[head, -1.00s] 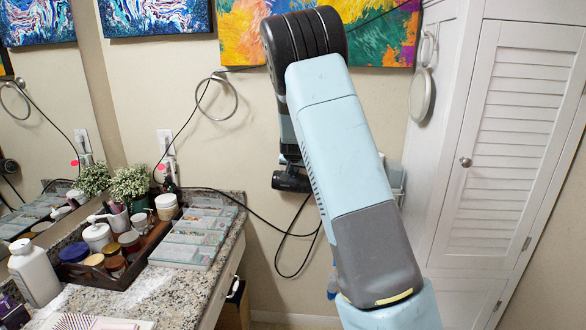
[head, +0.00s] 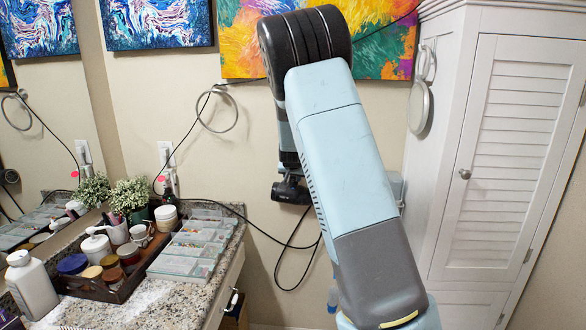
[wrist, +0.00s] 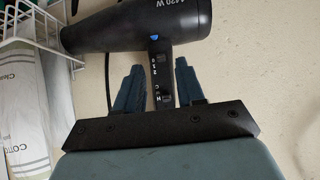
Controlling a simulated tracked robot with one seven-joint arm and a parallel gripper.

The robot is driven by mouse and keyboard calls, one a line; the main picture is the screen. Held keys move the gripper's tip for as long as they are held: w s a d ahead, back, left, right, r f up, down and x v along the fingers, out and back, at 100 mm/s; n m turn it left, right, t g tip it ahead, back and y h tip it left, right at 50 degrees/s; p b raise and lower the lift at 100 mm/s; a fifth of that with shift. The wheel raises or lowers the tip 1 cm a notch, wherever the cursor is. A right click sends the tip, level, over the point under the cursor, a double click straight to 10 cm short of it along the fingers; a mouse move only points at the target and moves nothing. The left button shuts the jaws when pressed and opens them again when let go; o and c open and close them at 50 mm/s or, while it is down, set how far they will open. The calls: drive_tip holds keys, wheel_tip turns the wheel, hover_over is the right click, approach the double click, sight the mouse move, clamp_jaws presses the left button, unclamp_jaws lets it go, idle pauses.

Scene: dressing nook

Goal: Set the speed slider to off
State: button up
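A black hair dryer (wrist: 135,27) lies across the top of the wrist view, with its handle (wrist: 162,75) pointing down. A small blue slider or button (wrist: 154,37) sits at the top of the handle. White marks run down the handle below it; they are too small to read surely. My gripper (wrist: 157,75) is open. Its two blue fingers stand on either side of the handle, with a clear gap at the left finger. I cannot tell how deep the handle sits between them. In the head view my arm hides the gripper's fingers.
A white wire rack (wrist: 30,25) with a cotton package (wrist: 22,110) is left of the dryer. The granite counter (head: 160,300) holds a wooden tray of jars, a clear organizer (head: 185,245) and a white bottle (head: 32,286). A louvered cabinet (head: 510,150) stands right. A cable hangs along the wall.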

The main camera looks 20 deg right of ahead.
drive_tip(key=v, duration=1)
drive_tip(key=shift+s, duration=0.1)
idle(0.5)
drive_tip(key=s+a+r+n+g+y, duration=0.1)
drive_tip(key=s+a+r, duration=0.1)
drive_tip(key=s, duration=1.2)
drive_tip(key=s+a+r+n+g+y, duration=0.1)
drive_tip(key=s+r+n, duration=0.1)
drive_tip(key=s, duration=1.3)
drive_tip(key=s+a+r+n+g, duration=0.1)
drive_tip(key=s+a+r+n, duration=0.1)
drive_tip(key=s, duration=1.2)
drive_tip(key=shift+s+a+r+y, duration=0.3)
drive_tip(key=shift+s+r+y, duration=0.1)
drive_tip(key=shift+r, duration=0.3)
